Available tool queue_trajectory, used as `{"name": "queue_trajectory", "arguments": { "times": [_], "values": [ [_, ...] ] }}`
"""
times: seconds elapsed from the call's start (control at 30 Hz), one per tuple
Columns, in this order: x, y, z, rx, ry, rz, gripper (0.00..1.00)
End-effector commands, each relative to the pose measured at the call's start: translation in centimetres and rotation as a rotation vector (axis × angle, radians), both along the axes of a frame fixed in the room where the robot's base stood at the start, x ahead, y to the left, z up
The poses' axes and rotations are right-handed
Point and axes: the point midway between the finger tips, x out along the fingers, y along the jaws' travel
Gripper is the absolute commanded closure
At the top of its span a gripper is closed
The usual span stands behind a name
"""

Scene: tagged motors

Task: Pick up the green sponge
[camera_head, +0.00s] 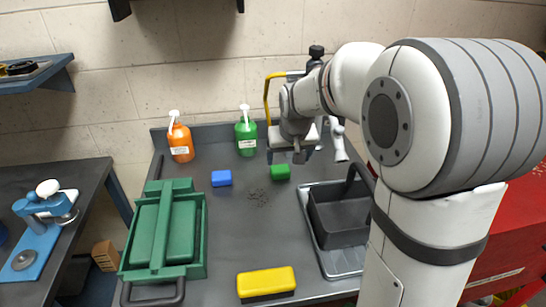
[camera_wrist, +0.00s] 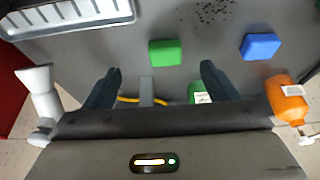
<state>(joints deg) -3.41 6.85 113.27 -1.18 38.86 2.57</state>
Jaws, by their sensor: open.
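The green sponge (camera_head: 280,172) is a small block lying flat on the dark grey table, right of the blue sponge (camera_head: 221,178). In the wrist view the green sponge (camera_wrist: 165,52) lies beyond my open fingers, roughly in line with the gap between them. My gripper (camera_head: 300,157) is above the table at the back, close to the green sponge in the head view. In the wrist view my gripper (camera_wrist: 161,78) has its two dark fingers spread wide with nothing between them. The sponge is apart from the fingers.
Orange (camera_head: 181,141) and green (camera_head: 246,134) bottles stand at the back of the table (camera_head: 225,230). A metal tray with a dark bin (camera_head: 340,217) is at the right. A green toolbox (camera_head: 165,232) is at the left, a yellow-and-black block (camera_head: 266,282) in front. Dark crumbs (camera_head: 257,197) lie mid-table.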

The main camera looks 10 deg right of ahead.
Motion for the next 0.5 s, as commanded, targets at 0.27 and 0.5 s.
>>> {"name": "queue_trajectory", "arguments": {
  "times": [0.27,0.5],
  "values": [
    [4.6,0.9,-2.2,0.002,-0.024,0.007,0.20],
    [5.5,0.9,-4.4,0.003,-0.024,0.006,0.20]
  ]
}}
